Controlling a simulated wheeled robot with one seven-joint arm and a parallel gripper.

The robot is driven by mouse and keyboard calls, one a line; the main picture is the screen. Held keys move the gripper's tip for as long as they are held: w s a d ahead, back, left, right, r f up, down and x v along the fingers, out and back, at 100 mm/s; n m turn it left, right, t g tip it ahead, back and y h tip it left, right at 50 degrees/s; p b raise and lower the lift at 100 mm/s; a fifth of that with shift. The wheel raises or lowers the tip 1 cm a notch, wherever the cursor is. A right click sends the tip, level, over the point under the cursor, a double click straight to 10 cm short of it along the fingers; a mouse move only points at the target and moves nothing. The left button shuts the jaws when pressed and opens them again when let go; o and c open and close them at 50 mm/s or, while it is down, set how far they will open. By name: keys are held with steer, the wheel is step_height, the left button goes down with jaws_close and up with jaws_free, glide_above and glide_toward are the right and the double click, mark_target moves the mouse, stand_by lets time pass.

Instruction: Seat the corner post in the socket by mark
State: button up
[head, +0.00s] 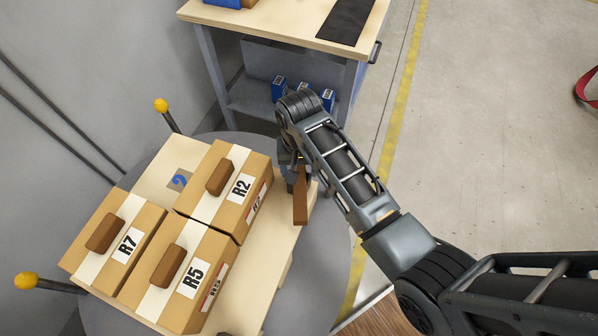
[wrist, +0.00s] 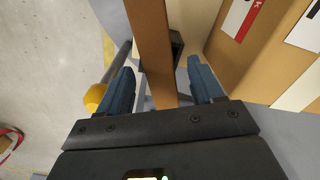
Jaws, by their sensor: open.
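The brown wooden post (head: 300,196) is a long square bar near the right edge of the tray (head: 262,258). In the wrist view the post (wrist: 152,48) runs between the fingers of my gripper (wrist: 162,86), with a narrow gap on each side. My gripper (head: 293,168) is open around it and not closed on it. A dark block (wrist: 176,46) shows behind the post; I cannot tell whether it is the socket or whether the post touches it. A blue curved mark (head: 178,181) on a grey patch lies at the tray's far-left part.
Cartons R2 (head: 236,180), R5 (head: 180,270) and R7 (head: 115,240), with brown handles, fill much of the tray. Yellow-tipped rods (head: 161,105) stick out beside it. A workbench (head: 290,22) with blue boxes below stands behind. Open floor (head: 490,150) lies right.

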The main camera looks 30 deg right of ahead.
step_height(320, 180, down, 2)
steer(key=shift+f, duration=0.1)
steer(key=c, duration=1.1)
